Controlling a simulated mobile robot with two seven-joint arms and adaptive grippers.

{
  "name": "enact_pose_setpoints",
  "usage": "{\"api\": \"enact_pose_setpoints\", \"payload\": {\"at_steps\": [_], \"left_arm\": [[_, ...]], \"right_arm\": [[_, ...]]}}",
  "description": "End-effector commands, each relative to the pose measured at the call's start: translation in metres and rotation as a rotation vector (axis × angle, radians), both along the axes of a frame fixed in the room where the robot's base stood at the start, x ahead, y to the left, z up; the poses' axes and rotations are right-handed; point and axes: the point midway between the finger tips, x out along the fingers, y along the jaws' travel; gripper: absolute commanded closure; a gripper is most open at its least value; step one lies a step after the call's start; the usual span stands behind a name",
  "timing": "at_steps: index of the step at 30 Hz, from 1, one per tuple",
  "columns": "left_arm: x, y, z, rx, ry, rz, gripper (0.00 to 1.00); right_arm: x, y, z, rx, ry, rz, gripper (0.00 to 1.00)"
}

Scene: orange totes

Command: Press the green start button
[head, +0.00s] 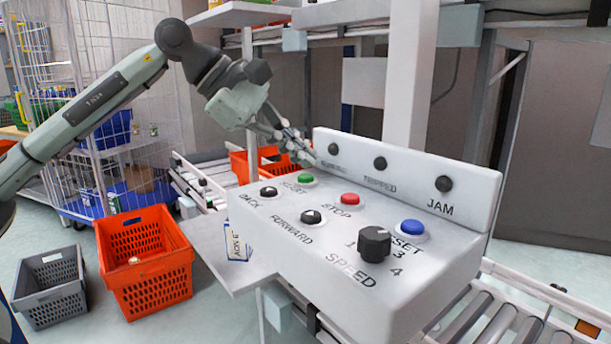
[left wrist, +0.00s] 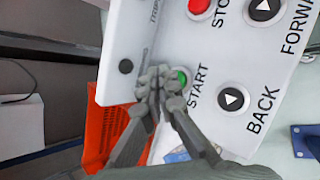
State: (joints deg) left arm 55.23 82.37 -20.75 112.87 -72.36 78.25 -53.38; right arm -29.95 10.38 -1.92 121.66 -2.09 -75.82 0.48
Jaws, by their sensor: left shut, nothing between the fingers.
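The green start button (head: 305,180) sits on the top face of the white control box (head: 290,225), at the far left of the panel, beside the red stop button (head: 349,199). My left gripper (head: 306,160) is shut and empty, its fingertips just above the green button in the head view. In the left wrist view the shut fingertips (left wrist: 160,82) partly cover the green button (left wrist: 180,77), with the START label beside it. I cannot tell whether the fingertips touch the button. My right gripper is not in view.
The box also carries a blue reset button (head: 411,227), a black speed knob (head: 374,243), and black back (head: 268,191) and forward (head: 312,217) buttons. A raised back panel (head: 400,160) stands behind the buttons. Orange (head: 150,285) and grey (head: 50,300) totes stand on the floor at left.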

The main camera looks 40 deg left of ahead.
Motion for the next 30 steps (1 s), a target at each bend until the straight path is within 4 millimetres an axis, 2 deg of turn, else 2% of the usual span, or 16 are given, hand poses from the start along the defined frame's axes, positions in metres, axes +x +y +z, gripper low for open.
{"api": "enact_pose_setpoints", "payload": {"at_steps": [10,18,30], "left_arm": [[0.0,0.0,-0.0007,0.0,0.0,0.0,1.0],[0.0,-0.0002,-0.0092,0.0,0.0,0.0,1.0],[0.0,-0.0001,-0.009,0.0,0.0,0.0,1.0]], "right_arm": [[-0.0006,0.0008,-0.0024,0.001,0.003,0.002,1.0],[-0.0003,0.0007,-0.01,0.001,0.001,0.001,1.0],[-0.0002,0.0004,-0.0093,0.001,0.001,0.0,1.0]]}}
